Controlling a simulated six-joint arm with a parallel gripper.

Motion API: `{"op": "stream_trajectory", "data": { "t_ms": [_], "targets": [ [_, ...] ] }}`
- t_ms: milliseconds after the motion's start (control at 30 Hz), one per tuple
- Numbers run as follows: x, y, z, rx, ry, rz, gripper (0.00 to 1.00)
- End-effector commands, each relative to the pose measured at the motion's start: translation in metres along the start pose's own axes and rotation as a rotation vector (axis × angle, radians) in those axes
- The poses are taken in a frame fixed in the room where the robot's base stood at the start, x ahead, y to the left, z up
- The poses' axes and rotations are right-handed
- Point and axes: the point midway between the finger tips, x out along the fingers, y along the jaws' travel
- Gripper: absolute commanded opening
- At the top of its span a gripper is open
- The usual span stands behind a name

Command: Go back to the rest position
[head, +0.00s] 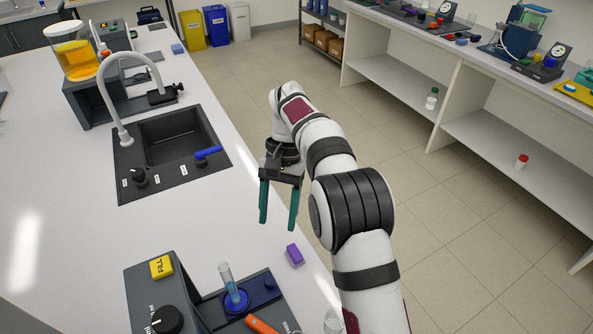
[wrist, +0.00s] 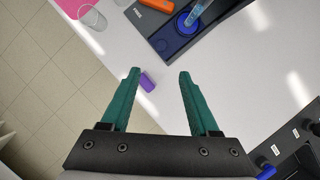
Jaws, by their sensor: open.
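My gripper (head: 277,221) has two green fingers and hangs over the right edge of the white bench in the head view. In the wrist view my gripper (wrist: 157,75) is open, with nothing between its fingers. A purple block (head: 294,255) lies on the bench near its right edge, apart from the fingers. The purple block also shows in the wrist view (wrist: 147,82), beyond the left fingertip.
A rig with a FILL button (head: 162,267) and a tube of blue liquid (head: 228,278) stands at the front. A clear beaker (wrist: 92,17) is near the bench edge. A black sink (head: 172,140) with a tap lies further back. The tiled floor right of the bench is open.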

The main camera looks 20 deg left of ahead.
Motion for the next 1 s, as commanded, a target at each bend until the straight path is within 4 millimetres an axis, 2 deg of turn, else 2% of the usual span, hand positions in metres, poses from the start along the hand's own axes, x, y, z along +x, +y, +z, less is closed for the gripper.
{"op": "stream_trajectory", "data": {
  "t_ms": [67, 133, 167, 233, 267, 300, 367, 400, 500, 600, 700, 800, 1000],
  "targets": [
    [-0.002, 0.002, 0.001, 0.002, 0.002, -0.002, 0.62],
    [-0.014, 0.016, 0.008, 0.020, 0.016, -0.016, 0.62],
    [-0.023, 0.028, 0.014, 0.034, 0.026, -0.026, 0.62],
    [-0.046, 0.067, 0.038, 0.084, 0.063, -0.060, 0.62],
    [-0.053, 0.088, 0.053, 0.111, 0.084, -0.076, 0.62],
    [-0.059, 0.114, 0.076, 0.148, 0.112, -0.101, 0.62],
    [-0.057, 0.151, 0.113, 0.207, 0.156, -0.134, 0.62],
    [-0.049, 0.171, 0.137, 0.246, 0.184, -0.155, 0.62],
    [-0.016, 0.206, 0.190, 0.336, 0.248, -0.198, 0.62],
    [0.019, 0.222, 0.223, 0.402, 0.295, -0.226, 0.62],
    [0.042, 0.228, 0.238, 0.439, 0.319, -0.241, 0.62],
    [0.050, 0.230, 0.242, 0.448, 0.326, -0.244, 0.62],
    [0.050, 0.230, 0.242, 0.447, 0.324, -0.243, 0.62]
  ]
}}
